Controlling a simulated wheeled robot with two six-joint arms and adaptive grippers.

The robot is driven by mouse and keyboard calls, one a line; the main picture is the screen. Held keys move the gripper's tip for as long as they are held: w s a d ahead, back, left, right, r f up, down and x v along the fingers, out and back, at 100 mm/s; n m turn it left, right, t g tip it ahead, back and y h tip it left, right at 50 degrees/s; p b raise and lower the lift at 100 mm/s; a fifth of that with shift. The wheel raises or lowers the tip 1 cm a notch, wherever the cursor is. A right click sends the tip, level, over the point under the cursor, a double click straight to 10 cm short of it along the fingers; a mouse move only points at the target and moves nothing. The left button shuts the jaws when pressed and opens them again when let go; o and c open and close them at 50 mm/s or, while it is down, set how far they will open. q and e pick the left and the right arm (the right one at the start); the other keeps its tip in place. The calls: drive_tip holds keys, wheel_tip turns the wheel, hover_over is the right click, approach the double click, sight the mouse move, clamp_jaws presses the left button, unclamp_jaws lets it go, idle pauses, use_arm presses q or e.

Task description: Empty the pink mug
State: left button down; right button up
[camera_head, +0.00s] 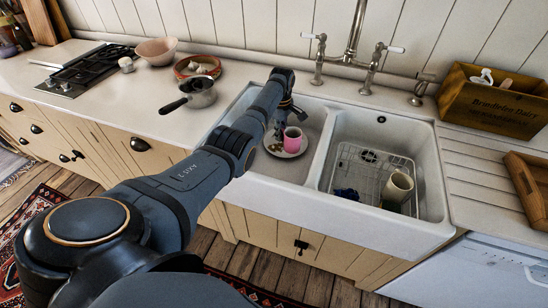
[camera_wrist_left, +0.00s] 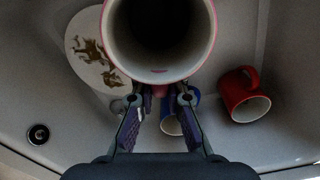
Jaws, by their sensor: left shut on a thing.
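The pink mug (camera_head: 293,142) is in the left sink basin, seen above a pale plate (camera_head: 302,150), with its rim upward. My left gripper (camera_head: 281,112) reaches down to it from the left. In the left wrist view the mug (camera_wrist_left: 160,50) fills the top middle, its round opening facing the camera. My left fingers (camera_wrist_left: 160,94) are shut on the mug at its near side, apparently at the handle. The mug's inside is dark there, so I cannot tell what it holds. Whether the mug touches the plate is unclear. My right gripper is out of view.
The wrist view shows a brown-stained plate (camera_wrist_left: 84,64), a red mug (camera_wrist_left: 236,88) on its side, a partly hidden blue mug (camera_wrist_left: 172,123) and a drain (camera_wrist_left: 38,134). The right basin holds a wire rack (camera_head: 345,178) and a cream mug (camera_head: 398,186). The faucet (camera_head: 353,40) stands behind.

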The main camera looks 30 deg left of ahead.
use_arm(q)
drive_tip(key=s+r+t+b, duration=0.4)
drive_tip(key=s+t, duration=0.2)
drive_tip(key=t, duration=0.6)
drive_tip(key=shift+r+t+h, duration=0.3)
drive_tip(key=shift+t+h, duration=0.1)
idle(0.6)
drive_tip(key=shift+a+t, duration=0.1)
drive_tip(key=shift+t, duration=0.2)
drive_tip(key=shift+s+r+t, duration=0.1)
drive_tip(key=shift+r+t, duration=0.15)
drive_tip(key=shift+t, duration=0.15)
